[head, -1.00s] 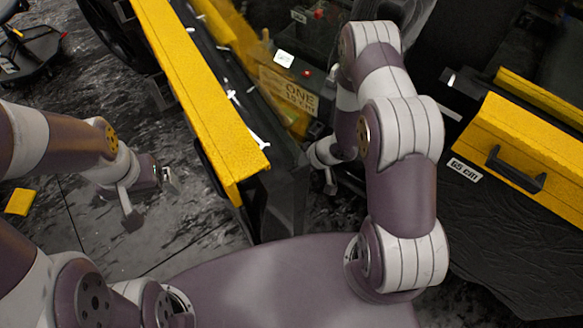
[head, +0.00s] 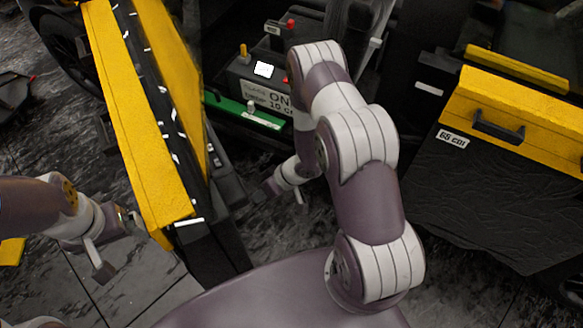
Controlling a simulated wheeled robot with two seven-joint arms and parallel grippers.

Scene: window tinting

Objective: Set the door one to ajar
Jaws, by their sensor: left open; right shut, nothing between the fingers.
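Door one is the yellow-topped dark door panel (head: 135,115) left of centre. It stands swung out, with a wide gap between it and the dark opening on its right.
A green sill (head: 240,112) runs along the opening. Dark marbled floor (head: 75,155) lies free left of the door.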

